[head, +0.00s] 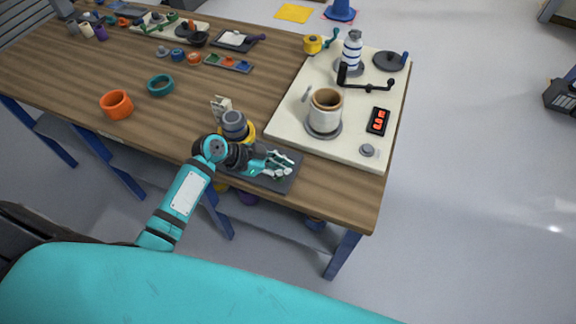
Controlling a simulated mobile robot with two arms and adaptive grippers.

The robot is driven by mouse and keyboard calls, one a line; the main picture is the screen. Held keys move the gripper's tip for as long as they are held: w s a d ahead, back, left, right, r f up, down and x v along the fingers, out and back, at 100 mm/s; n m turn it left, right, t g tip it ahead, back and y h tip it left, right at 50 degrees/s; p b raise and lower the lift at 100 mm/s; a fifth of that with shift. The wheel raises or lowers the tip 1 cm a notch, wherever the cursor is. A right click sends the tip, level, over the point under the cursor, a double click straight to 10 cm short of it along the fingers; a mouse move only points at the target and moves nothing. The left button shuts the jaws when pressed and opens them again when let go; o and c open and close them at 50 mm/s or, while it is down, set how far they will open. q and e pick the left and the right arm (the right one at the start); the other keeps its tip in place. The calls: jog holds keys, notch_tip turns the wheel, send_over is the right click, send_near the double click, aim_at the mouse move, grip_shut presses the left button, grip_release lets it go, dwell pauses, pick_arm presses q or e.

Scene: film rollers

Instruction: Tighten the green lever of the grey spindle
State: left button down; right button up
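My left gripper (277,167) is low over a dark grey plate (285,184) at the front edge of the wooden table. Its fingers point right, and it is too small to tell whether they are open or shut. A small green bit shows at the fingers; I cannot tell whether it is the green lever or part of the gripper. The grey spindle is not clearly made out there and may be hidden by the gripper. A grey ribbed cylinder (234,124) with yellow at its base stands just behind my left wrist. My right gripper is not in view.
A cream board (345,152) at the right bears a beige roller (325,108), a striped roller (351,52), a black crank (362,85) and a red display (378,121). The table's middle is mostly clear.

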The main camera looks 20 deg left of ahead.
pick_arm(q)
jog(key=shift+s+f, duration=0.2)
jog(key=shift+f, duration=0.1)
